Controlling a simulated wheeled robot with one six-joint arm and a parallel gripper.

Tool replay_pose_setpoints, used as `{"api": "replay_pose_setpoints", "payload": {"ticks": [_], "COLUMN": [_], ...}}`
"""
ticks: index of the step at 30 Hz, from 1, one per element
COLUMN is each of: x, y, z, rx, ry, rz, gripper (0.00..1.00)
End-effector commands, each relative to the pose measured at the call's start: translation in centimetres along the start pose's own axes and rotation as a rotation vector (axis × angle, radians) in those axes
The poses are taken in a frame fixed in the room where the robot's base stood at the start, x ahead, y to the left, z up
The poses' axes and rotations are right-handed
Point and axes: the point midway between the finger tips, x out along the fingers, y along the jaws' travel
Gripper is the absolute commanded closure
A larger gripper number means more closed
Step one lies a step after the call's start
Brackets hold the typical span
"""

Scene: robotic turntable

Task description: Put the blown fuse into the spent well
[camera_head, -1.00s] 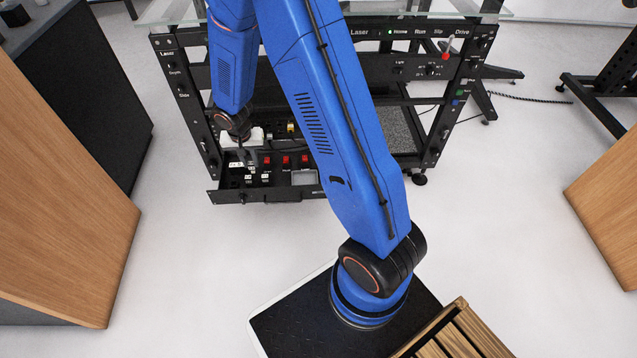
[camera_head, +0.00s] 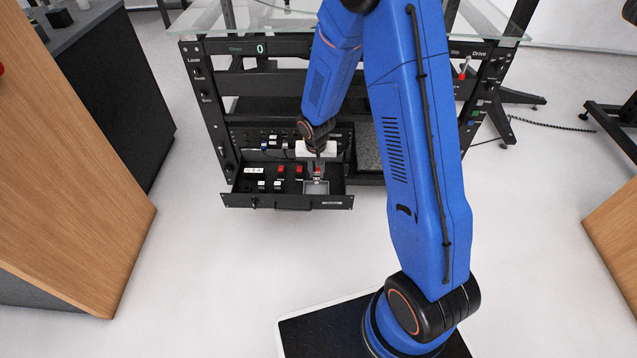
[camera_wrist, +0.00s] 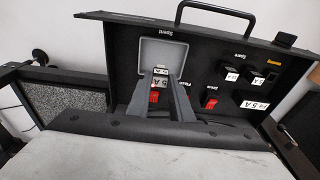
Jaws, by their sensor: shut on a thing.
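My gripper (camera_head: 317,174) hangs over the right part of the open drawer, above the edge of the spent well (camera_head: 316,188). In the wrist view, my gripper (camera_wrist: 161,76) is shut on a small fuse with a white label (camera_wrist: 160,83). The fuse overlaps the near edge of the spent well (camera_wrist: 153,52), a square light-grey recess under the word "Spent". The well's visible floor looks empty. I cannot tell whether the fuse touches the well or is above it. The fuse's lower part is partly hidden by the fingers.
Red fuse holders (camera_head: 281,169) stand in a row in the drawer (camera_head: 235,200); one (camera_wrist: 211,102) is right of my fingers. Labelled spare fuses (camera_wrist: 231,74) and a "5 A" card (camera_wrist: 255,105) lie farther right. The drawer handle (camera_wrist: 218,8) is at the far edge.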

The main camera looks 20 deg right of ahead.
Motion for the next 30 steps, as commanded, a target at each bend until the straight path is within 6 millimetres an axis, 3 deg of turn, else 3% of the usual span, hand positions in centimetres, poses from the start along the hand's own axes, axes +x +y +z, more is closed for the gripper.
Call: {"api": "replay_pose_setpoints", "payload": {"ticks": [15,29,30], "x": [4.8,5.4,5.3], "y": [0.0,0.0,0.0], "z": [0.7,0.8,0.8], "rx": [0.0,0.0,0.0], "ry": [0.0,0.001,0.002], "rz": [0.001,-0.001,-0.001], "gripper": [1.0,1.0,0.73]}}
